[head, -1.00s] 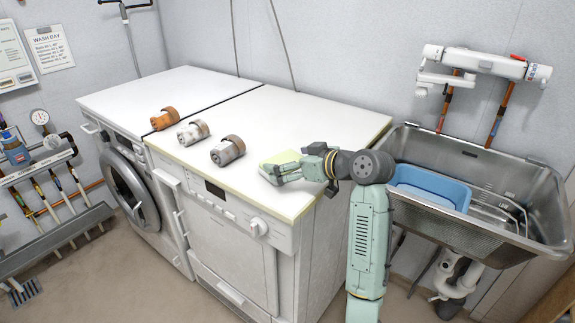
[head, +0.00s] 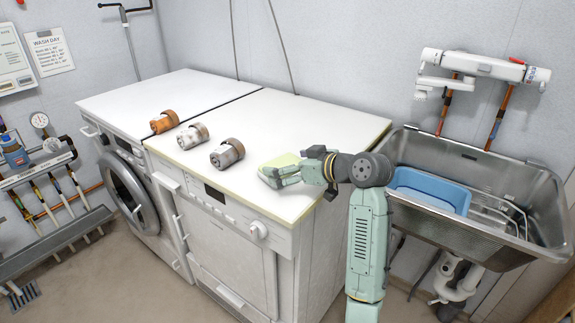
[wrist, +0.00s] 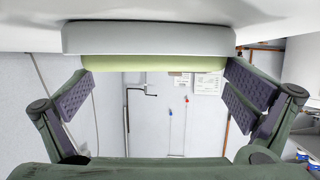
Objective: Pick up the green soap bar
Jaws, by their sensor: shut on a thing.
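The pale green soap bar (head: 283,161) is near the right front of the white worktop (head: 300,115), partly hidden by my gripper (head: 279,174). In the wrist view the bar (wrist: 155,63) spans the space between my two finger pads, which meet its two ends. My gripper is shut on it. A pale grey, flat-edged piece (wrist: 150,40) lies along the bar in the wrist view; I cannot tell what it is. Whether the bar still touches the worktop is not clear.
Two grey-white fittings (head: 193,136) (head: 227,153) and an orange one (head: 164,121) lie in a row left of my gripper. At right is a steel sink (head: 500,180) with a blue tub (head: 432,188) inside. The rear worktop is clear.

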